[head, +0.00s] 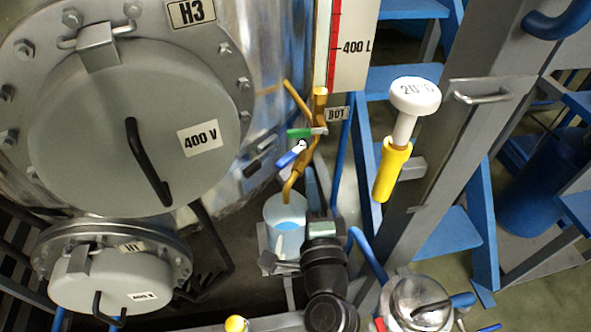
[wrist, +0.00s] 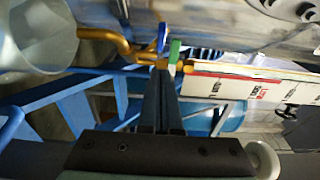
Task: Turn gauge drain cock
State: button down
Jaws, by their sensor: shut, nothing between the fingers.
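A brass pipe (head: 309,165) runs down from the sight gauge (head: 350,45). It carries a green-handled cock (head: 300,133) and, below it, a blue-handled cock (head: 290,155). Which one is the drain cock is not labelled. The pipe's bent end hangs over a pale bucket (head: 286,212) with blue liquid in it. My gripper (head: 317,182) is shut and empty, its fingers pointing up beside the pipe. In the wrist view the shut fingertips (wrist: 166,72) lie just below the green handle (wrist: 174,52) and near the blue handle (wrist: 161,36). Whether they touch either is unclear.
A large tank with a round H3 hatch (head: 110,125) stands left of the pipe, with a smaller hatch (head: 110,278) below. A white-and-yellow thermometer-like piece (head: 392,165) and a grey column (head: 430,150) stand to the right. Blue stair framing lies behind.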

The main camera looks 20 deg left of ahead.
aim_at(293, 158)
jog(key=shift+w+a+p, duration=0.15)
jog(key=shift+w+a, duration=0.05)
jog(key=shift+a, duration=0.6)
jog(key=shift+w+a+p, duration=0.15)
jog(key=shift+w+a, duration=0.05)
jog(key=shift+a, duration=0.6)
